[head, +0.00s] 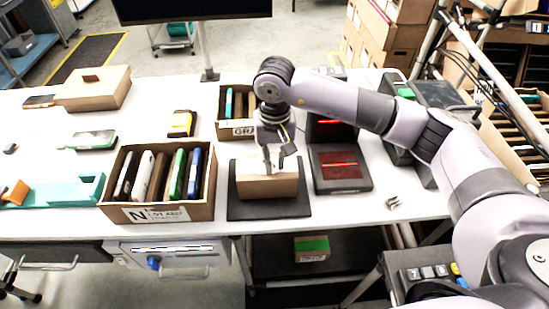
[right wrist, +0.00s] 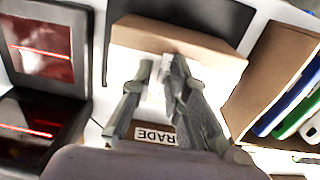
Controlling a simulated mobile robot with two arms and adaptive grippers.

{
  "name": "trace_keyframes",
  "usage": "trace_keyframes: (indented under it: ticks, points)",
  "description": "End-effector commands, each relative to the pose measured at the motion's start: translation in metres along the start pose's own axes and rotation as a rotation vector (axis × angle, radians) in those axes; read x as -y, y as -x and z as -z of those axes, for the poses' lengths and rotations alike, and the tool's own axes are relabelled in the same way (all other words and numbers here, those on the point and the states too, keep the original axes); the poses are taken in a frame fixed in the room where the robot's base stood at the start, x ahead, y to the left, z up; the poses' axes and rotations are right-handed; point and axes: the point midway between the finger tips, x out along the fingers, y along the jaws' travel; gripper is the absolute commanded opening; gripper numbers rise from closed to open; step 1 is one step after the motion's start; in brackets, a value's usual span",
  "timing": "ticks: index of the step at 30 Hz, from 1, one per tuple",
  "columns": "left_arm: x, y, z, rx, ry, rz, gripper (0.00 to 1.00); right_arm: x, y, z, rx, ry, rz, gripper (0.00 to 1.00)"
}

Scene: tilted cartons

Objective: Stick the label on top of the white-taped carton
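A tan carton (head: 268,187) sits on a black mat (head: 269,210) at the middle of the table's front. In the right wrist view, this carton (right wrist: 180,33) shows a tan side and a very bright top, so I cannot make out tape. My right gripper (head: 277,162) points down right over the carton's top. Its fingers (right wrist: 162,66) are close together at the tips in the right wrist view. Something small and whitish shows between the tips, but I cannot tell whether it is the label or is held. My left gripper is not in view.
An open box of upright items (head: 158,213) stands left of the mat. Two dark devices with red screens (head: 341,170) stand right. A flat carton (head: 94,95) lies at the back left. A green-taped carton (head: 312,247) is below the table.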

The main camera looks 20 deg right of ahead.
Motion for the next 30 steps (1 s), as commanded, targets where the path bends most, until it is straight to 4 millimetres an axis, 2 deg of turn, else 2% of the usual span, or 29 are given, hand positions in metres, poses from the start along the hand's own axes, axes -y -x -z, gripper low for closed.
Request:
trace_keyframes:
  ticks: [4, 12, 16, 20, 30]
  points:
    - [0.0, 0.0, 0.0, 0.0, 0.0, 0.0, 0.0, 0.0, 0.0, 0.0, 0.0, 0.0, 0.001, 0.28]
    - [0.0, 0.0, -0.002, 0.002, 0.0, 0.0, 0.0, 0.001, 0.001, 0.0, -0.001, 0.001, 0.001, 0.28]
    - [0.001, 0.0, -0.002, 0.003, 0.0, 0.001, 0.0, 0.001, 0.009, 0.001, -0.003, 0.001, 0.002, 0.28]
    - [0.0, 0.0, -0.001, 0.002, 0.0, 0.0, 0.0, 0.001, 0.03, 0.001, -0.006, 0.001, 0.003, 0.28]
    - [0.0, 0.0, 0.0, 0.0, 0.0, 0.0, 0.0, 0.001, 0.099, 0.001, -0.004, 0.0, 0.003, 0.28]
